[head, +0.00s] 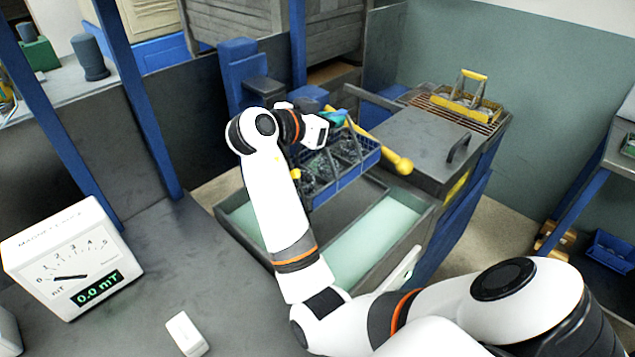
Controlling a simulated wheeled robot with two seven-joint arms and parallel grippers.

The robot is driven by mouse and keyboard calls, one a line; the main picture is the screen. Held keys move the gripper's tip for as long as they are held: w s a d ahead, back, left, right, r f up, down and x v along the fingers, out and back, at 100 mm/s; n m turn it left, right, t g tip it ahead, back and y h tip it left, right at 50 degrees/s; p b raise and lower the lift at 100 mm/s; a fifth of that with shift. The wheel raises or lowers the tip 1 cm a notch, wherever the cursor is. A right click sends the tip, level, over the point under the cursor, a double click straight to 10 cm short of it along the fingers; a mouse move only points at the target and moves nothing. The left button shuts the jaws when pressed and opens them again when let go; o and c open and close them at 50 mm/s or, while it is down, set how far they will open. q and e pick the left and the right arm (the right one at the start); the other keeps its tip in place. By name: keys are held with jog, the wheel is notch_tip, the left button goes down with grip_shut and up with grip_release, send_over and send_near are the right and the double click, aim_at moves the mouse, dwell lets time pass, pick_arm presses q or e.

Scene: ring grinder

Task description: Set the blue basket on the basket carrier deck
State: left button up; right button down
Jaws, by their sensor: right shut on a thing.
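The blue basket (345,172) is a wire basket with dark, partly glinting contents, seen above the open tank in the middle of the head view. My right gripper (327,121) is at the basket's top, at its back left side, shut on what looks like the basket's teal handle; the fingertips are small and partly hidden. A yellow bar with a round knob (402,165) runs just behind and along the basket. The carrier deck cannot be told apart clearly; my arm and the basket cover part of that area. My left gripper is out of view.
The tank (375,240) holds pale green liquid. A dark cabinet top with a handle (458,150) stands right of it, and a yellow-handled basket (468,100) sits on a grate behind. A white meter (67,258) and a small white box (186,334) are on the left bench.

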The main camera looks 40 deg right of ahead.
jog(key=p, duration=0.1)
send_over(328, 165)
notch_tip(328, 165, down, 5)
jog(key=shift+s+r, duration=0.1)
jog(key=shift+f+p, duration=0.5)
jog(key=shift+f, duration=1.9)
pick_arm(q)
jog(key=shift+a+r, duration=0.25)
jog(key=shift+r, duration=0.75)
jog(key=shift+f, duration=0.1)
pick_arm(e)
jog(key=shift+f, duration=0.2)
jog(key=c, duration=1.4)
grip_release()
jog(key=shift+o, duration=0.2)
